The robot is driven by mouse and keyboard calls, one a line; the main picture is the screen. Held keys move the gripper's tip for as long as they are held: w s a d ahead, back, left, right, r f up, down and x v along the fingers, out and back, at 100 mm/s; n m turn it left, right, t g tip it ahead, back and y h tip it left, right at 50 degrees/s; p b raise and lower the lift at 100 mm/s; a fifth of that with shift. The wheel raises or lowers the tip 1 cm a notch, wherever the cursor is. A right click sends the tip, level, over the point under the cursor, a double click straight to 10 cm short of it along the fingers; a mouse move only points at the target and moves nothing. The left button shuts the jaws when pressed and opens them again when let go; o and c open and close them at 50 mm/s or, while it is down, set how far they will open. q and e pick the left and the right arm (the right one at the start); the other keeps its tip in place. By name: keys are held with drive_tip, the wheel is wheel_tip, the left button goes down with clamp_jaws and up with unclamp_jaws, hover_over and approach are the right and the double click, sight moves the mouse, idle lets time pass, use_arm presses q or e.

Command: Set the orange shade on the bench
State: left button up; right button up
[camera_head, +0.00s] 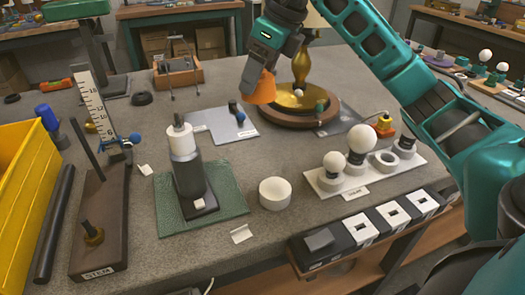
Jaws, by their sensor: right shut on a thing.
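The orange shade (259,88) is a small cone held upright, wide end down. My right gripper (263,70) is shut on its upper part, with my teal arm coming in from the right. The shade hangs in front of the brass lamp on its round wooden base and appears to be above the grey bench (225,170). The gap below the shade is hard to judge. My left gripper is not in view.
The brass lamp (302,70) stands behind. A grey sheet (205,122) with small dark parts lies below left. A green mat (225,200) with a grey-white cylinder, a white ring (275,192) and a bulb board (402,172) stand nearer. A yellow bin (20,170) is left.

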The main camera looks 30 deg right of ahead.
wheel_tip(320, 180, down, 12)
drive_tip(key=shift+r+b, duration=0.2)
drive_tip(key=shift+b, duration=0.9)
drive_tip(key=shift+f+b, duration=0.4)
drive_tip(key=shift+f, duration=1.85)
drive_tip(key=shift+f, duration=0.15)
drive_tip(key=o, duration=1.1)
drive_tip(key=shift+c, duration=0.2)
